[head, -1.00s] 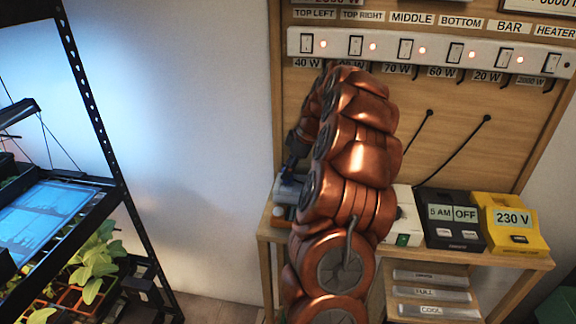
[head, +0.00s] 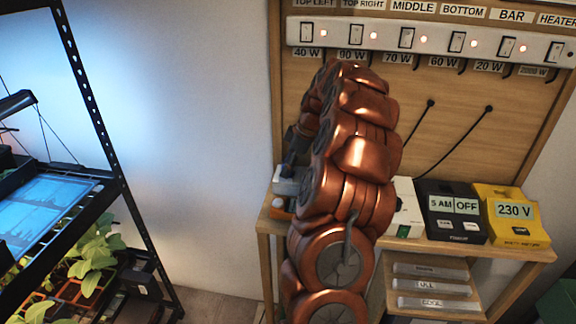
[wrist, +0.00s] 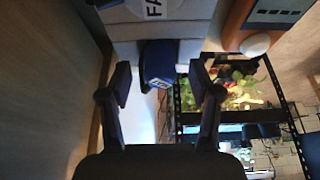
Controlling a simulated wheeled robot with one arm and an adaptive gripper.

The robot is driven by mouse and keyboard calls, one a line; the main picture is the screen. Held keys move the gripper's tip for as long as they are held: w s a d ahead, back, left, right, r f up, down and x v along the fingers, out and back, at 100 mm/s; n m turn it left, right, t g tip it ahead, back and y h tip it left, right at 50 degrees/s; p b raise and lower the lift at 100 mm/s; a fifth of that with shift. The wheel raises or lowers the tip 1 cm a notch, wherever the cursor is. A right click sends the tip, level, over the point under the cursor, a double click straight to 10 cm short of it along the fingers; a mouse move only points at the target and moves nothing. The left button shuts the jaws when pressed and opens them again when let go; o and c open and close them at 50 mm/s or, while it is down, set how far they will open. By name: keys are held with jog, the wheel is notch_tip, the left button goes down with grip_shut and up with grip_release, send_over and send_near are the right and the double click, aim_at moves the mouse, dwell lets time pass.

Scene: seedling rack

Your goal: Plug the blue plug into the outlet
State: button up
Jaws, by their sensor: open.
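The blue plug (wrist: 158,62) shows in the wrist view, a dark blue block with a small white label. It sits against the front of a pale grey box (wrist: 190,38) with black lettering partly cut off by the frame edge. I cannot tell whether its pins are in a socket. My gripper (wrist: 162,82) is open, with one finger on each side of the plug and a gap at both sides. In the head view, my arm hides most of the gripper and the plug. Part of a grey-white box (head: 290,188) shows beside my arm on the shelf.
An orange device (wrist: 237,22) with a white knob is at the wrist view's upper right. In the head view, a switch strip (head: 430,40) crosses the wooden board. A black timer (head: 452,222) and yellow 230 V box (head: 510,220) stand right of my arm. A plant rack (head: 95,120) is left.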

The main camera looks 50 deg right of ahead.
jog(key=v, duration=0.7)
jog(key=shift+r, duration=0.2)
jog(key=shift+s, duration=0.1)
dwell(0.4)
